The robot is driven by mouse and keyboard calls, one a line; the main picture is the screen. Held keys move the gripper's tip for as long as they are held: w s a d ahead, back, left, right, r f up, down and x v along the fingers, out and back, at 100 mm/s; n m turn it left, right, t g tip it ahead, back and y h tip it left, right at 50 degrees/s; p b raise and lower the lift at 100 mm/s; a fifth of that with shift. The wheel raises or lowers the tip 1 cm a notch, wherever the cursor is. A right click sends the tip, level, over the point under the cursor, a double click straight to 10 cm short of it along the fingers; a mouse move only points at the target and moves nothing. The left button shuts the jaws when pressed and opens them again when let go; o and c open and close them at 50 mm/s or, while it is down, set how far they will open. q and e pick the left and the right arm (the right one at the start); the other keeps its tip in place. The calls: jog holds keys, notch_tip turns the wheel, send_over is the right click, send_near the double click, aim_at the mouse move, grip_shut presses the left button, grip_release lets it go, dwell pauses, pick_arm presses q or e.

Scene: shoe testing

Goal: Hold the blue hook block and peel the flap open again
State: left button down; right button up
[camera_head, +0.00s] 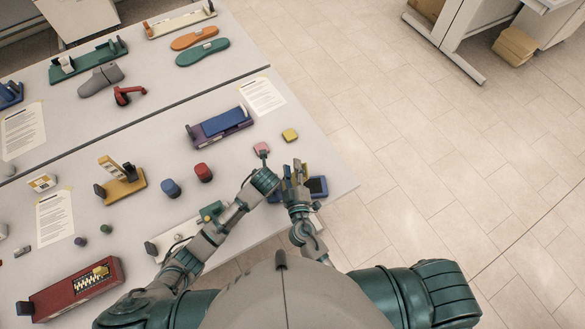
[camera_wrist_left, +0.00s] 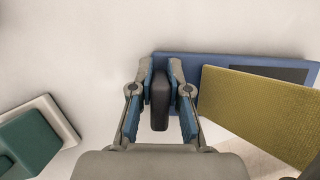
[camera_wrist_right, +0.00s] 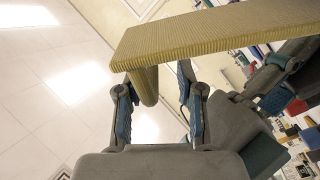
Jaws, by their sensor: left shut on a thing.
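The blue hook block (camera_head: 318,186) lies near the right end of the near table. It shows behind my left gripper in the left wrist view (camera_wrist_left: 215,62), with a dark patch on top. My left gripper (camera_wrist_left: 160,88) is shut on the block's dark upright grip (camera_wrist_left: 160,105). The ribbed yellow flap (camera_wrist_left: 255,112) stands raised at a slant beside it and crosses the top of the right wrist view (camera_wrist_right: 230,30). My right gripper (camera_wrist_right: 157,95) is open, its fingers apart with the flap's yellow tab (camera_wrist_right: 146,84) between them, closer to the left finger.
A pink piece (camera_head: 261,149) and a yellow piece (camera_head: 290,135) lie just beyond my grippers. A purple-based blue fixture (camera_head: 222,124), a red block (camera_head: 203,172) and a blue block (camera_head: 171,188) stand to the left. The table's right edge is close by.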

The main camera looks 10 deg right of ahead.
grip_shut()
jog(key=shift+s+d+f, duration=0.1)
jog(key=shift+f, duration=0.05)
jog(key=shift+s+a, duration=0.1)
jog(key=shift+a, duration=0.7)
jog(key=shift+o, duration=0.2)
grip_release()
jog(key=shift+r, duration=0.25)
jog(key=shift+d, duration=0.1)
jog(key=s, duration=1.1)
jog(key=shift+s, duration=0.35)
